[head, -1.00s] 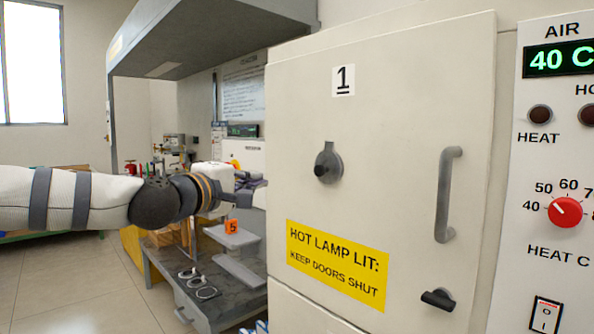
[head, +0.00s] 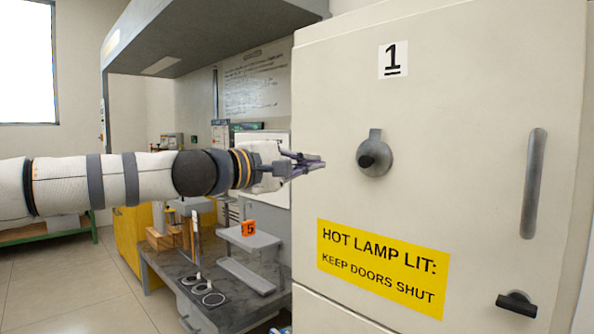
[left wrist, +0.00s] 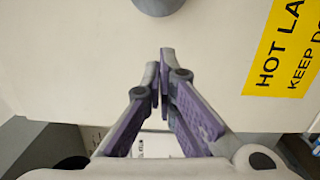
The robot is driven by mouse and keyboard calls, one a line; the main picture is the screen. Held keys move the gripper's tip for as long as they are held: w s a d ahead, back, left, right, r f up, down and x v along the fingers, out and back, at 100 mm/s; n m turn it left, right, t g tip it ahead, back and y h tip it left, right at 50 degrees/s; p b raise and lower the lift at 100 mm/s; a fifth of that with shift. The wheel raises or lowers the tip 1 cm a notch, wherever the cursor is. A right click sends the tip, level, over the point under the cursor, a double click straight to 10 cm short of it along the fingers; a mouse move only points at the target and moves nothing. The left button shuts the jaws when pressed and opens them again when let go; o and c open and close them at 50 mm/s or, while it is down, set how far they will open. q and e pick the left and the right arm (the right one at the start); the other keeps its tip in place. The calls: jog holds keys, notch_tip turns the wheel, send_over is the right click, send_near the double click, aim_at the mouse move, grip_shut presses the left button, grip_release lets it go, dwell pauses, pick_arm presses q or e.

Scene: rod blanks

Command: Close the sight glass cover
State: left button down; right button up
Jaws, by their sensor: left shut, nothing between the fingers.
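The sight glass cover (head: 375,155) is a grey round plate with a dark knob, on the pale door marked 1. A narrow tab runs up from its top. No glass shows around it, and I cannot tell how it sits over the opening. Its lower edge also shows at the top of the left wrist view (left wrist: 158,5). My left gripper (head: 320,163) is left of the cover in the head view, apart from it, with its fingers pointing right. The fingers (left wrist: 162,68) are together and empty in the left wrist view. My right gripper is not in view.
The cabinet door (head: 460,110) has a vertical bar handle (head: 535,183), a dark latch (head: 517,304) and a yellow hot-lamp label (head: 382,267). At left are a bench (head: 235,310) with rings and an orange tag 5 (head: 248,228), under a grey hood (head: 215,35).

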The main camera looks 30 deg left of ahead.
aim_at(357, 158)
pick_arm(q)
jog(key=shift+w+d+r, duration=0.1)
jog(key=shift+w+d, duration=0.25)
jog(key=shift+d, duration=0.55)
jog(key=shift+w+d+r, duration=0.1)
jog(key=shift+w+d, duration=0.3)
jog(key=shift+d, duration=0.45)
jog(key=shift+w+d+r, duration=0.1)
jog(key=shift+w+d, duration=0.25)
jog(key=shift+d, duration=0.55)
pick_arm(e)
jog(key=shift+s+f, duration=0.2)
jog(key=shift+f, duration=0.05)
pick_arm(q)
jog(key=shift+s+d+f+n+b, duration=0.2)
jog(key=shift+d+n+b, duration=0.3)
jog(key=shift+d+n, duration=0.1)
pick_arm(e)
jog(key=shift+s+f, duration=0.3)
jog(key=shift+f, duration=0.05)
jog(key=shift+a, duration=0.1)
